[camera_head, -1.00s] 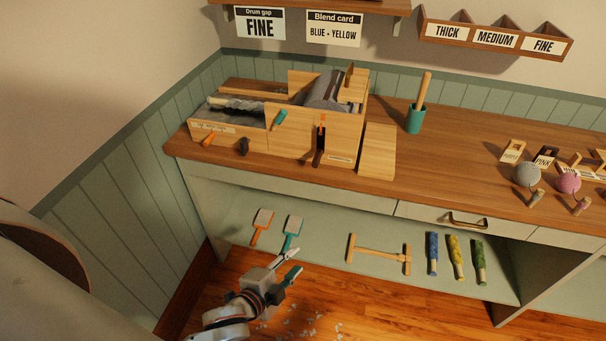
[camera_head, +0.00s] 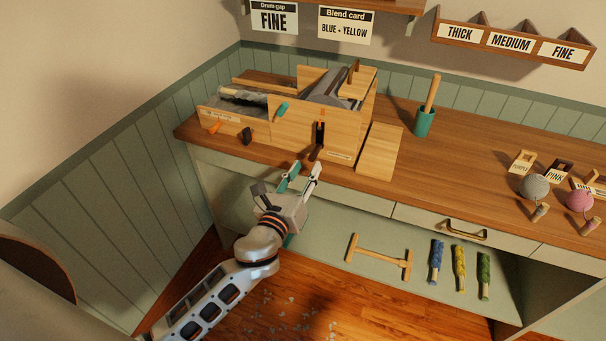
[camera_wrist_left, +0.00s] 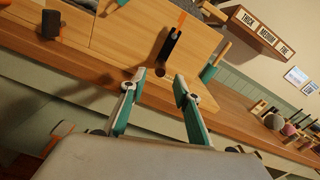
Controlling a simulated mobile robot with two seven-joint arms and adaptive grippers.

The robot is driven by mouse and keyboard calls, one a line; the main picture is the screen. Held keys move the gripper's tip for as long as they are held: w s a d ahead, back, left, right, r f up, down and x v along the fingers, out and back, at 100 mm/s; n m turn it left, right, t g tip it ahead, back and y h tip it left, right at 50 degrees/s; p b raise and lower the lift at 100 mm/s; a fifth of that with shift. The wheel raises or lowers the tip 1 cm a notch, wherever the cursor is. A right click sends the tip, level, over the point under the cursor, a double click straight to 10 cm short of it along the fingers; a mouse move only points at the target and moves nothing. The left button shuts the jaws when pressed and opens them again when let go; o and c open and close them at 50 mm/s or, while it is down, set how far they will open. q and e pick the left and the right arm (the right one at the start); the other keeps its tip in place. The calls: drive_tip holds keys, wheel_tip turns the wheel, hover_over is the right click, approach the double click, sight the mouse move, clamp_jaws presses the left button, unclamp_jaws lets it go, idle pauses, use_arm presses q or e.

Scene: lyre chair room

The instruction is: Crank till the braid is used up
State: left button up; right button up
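The wooden drum carder (camera_head: 285,125) stands on the left part of the bench, with a grey drum (camera_head: 332,88) and grey fibre on its feed tray (camera_head: 242,97). Its dark crank (camera_head: 317,146) hangs on the front face, with an orange mark above it; the crank also shows in the left wrist view (camera_wrist_left: 169,52). My left gripper (camera_head: 304,172) is open, just in front of and below the crank's lower end. In the left wrist view its fingers (camera_wrist_left: 157,85) are apart with nothing between them. My right gripper is out of view.
Signs read "Drum gap FINE" (camera_head: 274,16) and "Blend card BLUE + YELLOW" (camera_head: 345,25). A teal cup (camera_head: 423,122) stands right of the carder. Wool balls (camera_head: 534,187) lie at the right.

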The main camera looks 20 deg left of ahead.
sight(311, 160)
use_arm(q)
drive_tip(key=shift+w+d+b, duration=0.15)
drive_tip(key=shift+w+b, duration=0.3)
drive_tip(key=shift+w, duration=2.95)
clamp_jaws()
